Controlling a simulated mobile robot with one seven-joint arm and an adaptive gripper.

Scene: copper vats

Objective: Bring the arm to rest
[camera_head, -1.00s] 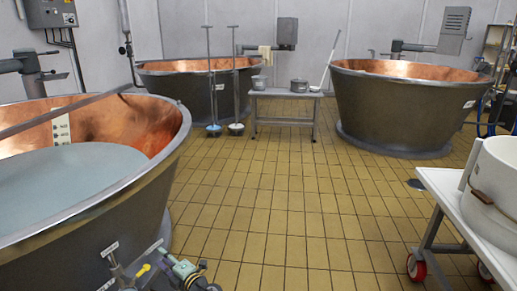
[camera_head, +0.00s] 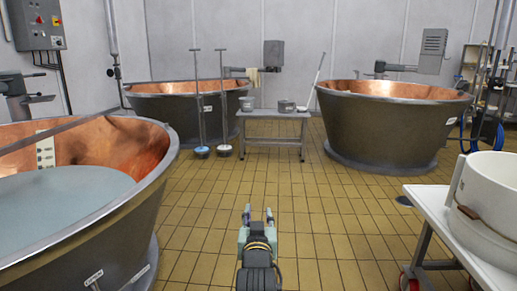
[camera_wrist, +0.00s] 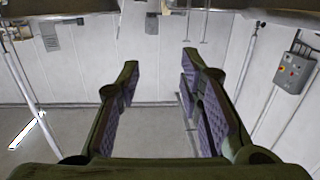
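My gripper (camera_head: 258,217) is in the lower middle of the head view, over the open tiled floor, pointing away from me. In the wrist view my gripper (camera_wrist: 160,75) has its two fingers spread wide apart, with purple pads facing each other. Nothing is between them; only the grey wall and floor show there. My gripper is apart from the vats and the tables and touches nothing that I can see.
A copper vat (camera_head: 90,240) holding pale liquid stands close on the left. Two more vats, a back-left one (camera_head: 165,115) and a back-right one (camera_head: 390,130), flank a small table (camera_head: 272,140). A white cart (camera_head: 425,198) stands right. The tiled floor (camera_head: 310,215) between is clear.

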